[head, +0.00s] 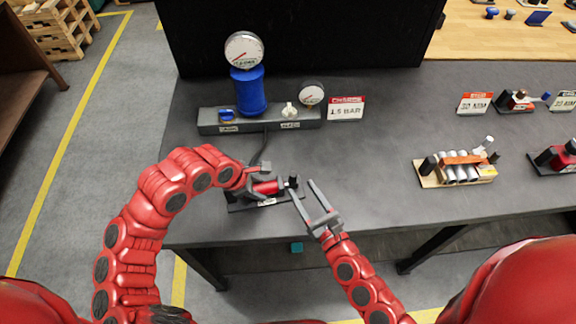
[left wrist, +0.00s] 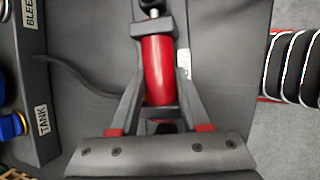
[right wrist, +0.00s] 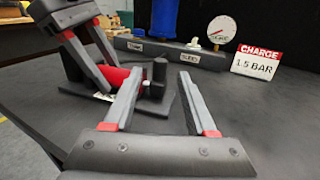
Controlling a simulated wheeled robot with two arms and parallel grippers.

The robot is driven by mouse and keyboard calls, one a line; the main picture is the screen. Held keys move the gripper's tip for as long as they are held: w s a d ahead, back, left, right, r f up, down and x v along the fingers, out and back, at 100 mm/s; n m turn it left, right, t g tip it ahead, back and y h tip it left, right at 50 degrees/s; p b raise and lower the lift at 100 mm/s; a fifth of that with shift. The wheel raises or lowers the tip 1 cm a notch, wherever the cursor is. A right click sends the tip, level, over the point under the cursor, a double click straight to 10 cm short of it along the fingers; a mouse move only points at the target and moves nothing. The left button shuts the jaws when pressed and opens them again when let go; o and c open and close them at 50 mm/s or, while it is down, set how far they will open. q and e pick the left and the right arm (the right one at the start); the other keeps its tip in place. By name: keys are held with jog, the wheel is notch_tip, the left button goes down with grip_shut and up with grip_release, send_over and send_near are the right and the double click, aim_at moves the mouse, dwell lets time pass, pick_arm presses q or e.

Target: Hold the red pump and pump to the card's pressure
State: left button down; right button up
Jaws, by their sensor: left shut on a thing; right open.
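The red pump (head: 266,187) lies on its dark base near the table's front edge. My left gripper (head: 252,180) is shut on the red pump's barrel, as the left wrist view also shows on the pump (left wrist: 158,70). The pump's dark handle (right wrist: 158,72) is at the barrel's right end. My right gripper (head: 318,210) is open and empty, just right of the handle; in the right wrist view its fingers (right wrist: 157,100) stand near the handle without closing on it. The card (head: 346,108) reads CHARGE 1.5 BAR. Gauge needles are too small to read.
A grey manifold (head: 270,128) carries a blue tank (head: 250,92), a large gauge (head: 244,49), a small gauge (head: 311,92) and tank and bleed valves. A hose runs to the pump. A wooden tray (head: 457,180) stands to the right. Table between is clear.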

aim_at(291, 173)
jog(key=x, duration=0.9)
jog(key=shift+w+a, duration=0.1)
jog(key=shift+w, duration=0.05)
grip_shut()
dwell(1.1)
